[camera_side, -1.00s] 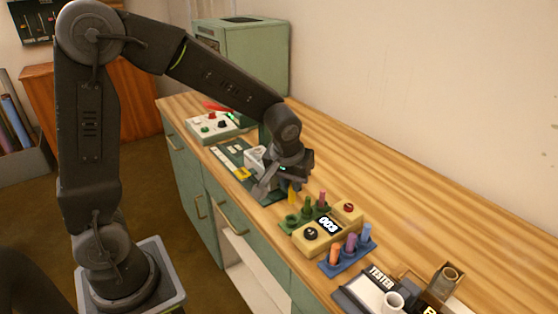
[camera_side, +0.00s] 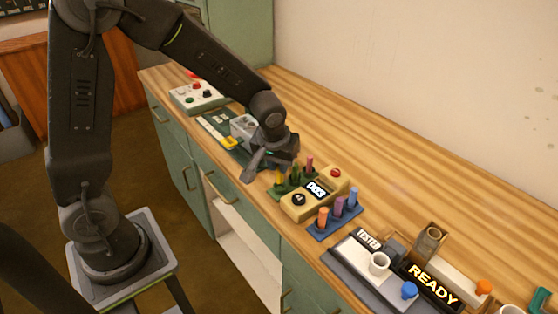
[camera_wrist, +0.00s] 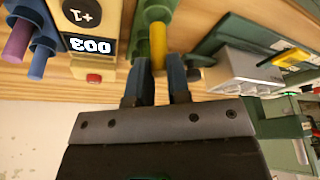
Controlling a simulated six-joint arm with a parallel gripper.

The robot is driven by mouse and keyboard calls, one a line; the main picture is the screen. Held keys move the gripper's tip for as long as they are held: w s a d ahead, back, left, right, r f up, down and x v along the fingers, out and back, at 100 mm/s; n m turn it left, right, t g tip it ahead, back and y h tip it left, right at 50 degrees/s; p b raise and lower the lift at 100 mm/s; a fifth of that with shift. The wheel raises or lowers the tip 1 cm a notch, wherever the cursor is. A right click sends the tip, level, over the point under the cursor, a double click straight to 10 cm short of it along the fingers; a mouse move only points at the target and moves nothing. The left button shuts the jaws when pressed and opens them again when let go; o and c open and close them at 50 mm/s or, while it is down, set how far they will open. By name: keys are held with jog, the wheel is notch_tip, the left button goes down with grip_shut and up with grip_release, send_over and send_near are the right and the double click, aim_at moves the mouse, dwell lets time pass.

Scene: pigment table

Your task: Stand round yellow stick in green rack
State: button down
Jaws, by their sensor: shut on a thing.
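The round yellow stick (camera_side: 280,177) is upright at the left end of the green rack (camera_side: 284,192). My gripper (camera_side: 272,163) is above it, shut on its upper part. In the wrist view the yellow stick (camera_wrist: 158,46) shows between the two fingertips (camera_wrist: 157,72), lined up with a green tube of the rack (camera_wrist: 150,12). I cannot tell whether its lower end is inside the tube or just above it. A green stick (camera_side: 296,172) and a pink stick (camera_side: 309,163) stand in the rack beside it.
A yellow counter box (camera_side: 316,194) reading 003 stands close by the rack. A blue rack (camera_side: 335,222) with several sticks is in front of it. A grey-white box (camera_side: 243,126) stands behind my gripper. The wood top (camera_side: 380,160) toward the wall is clear.

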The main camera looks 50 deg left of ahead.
jog(key=shift+f, duration=0.5)
dwell(1.2)
jog(key=shift+f, duration=0.4)
jog(key=shift+f, duration=0.1)
dwell(0.4)
jog(key=c, duration=1)
grip_release()
jog(key=shift+r, duration=4.05)
